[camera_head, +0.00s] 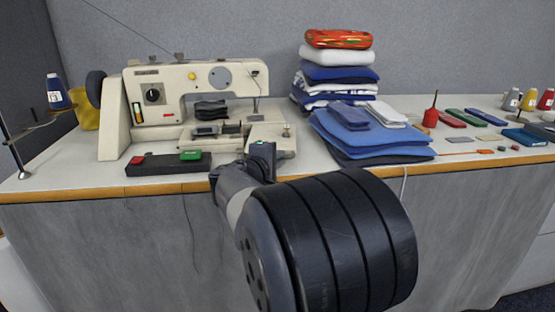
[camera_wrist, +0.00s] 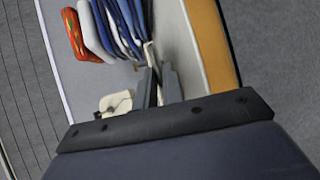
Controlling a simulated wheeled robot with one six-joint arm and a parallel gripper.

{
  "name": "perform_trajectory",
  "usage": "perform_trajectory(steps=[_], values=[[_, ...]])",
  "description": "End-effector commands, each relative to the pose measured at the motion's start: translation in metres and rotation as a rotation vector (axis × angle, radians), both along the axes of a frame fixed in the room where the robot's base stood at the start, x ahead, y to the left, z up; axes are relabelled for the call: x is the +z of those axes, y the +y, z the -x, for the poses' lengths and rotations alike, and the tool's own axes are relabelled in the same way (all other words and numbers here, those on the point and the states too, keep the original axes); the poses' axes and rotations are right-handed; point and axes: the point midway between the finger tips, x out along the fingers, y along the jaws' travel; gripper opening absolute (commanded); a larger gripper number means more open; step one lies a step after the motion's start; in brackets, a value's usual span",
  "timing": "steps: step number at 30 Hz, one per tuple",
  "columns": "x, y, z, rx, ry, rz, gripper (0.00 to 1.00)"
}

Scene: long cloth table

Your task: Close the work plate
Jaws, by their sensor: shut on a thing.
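The cream sewing machine (camera_head: 190,90) stands on the left part of the table. Its work plate (camera_head: 284,143) is the low cream piece at the right end of the machine bed, beneath and right of the needle area. My gripper (camera_head: 263,153) is at the front edge of this plate, low over the table's front edge. In the wrist view my gripper (camera_wrist: 157,86) has its fingers close together, next to a cream part (camera_wrist: 116,103) of the machine. It is shut on the work plate; the finger contact itself is mostly hidden.
A stack of folded cloths (camera_head: 343,85) and blue cloths (camera_head: 370,135) lie right of the machine. A black pedal-like block (camera_head: 165,165) with green and red parts lies in front of it. Thread spools (camera_head: 528,100) and small tools occupy the right. The table's front edge (camera_head: 110,192) is close to my arm.

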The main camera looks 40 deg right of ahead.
Motion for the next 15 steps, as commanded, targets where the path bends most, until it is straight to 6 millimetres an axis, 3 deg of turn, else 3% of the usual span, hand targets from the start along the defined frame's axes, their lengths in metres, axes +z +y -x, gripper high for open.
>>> perform_trajectory(steps=[15], values=[[-0.003, -0.017, -0.006, 0.136, -0.002, -0.002, 0.00]])
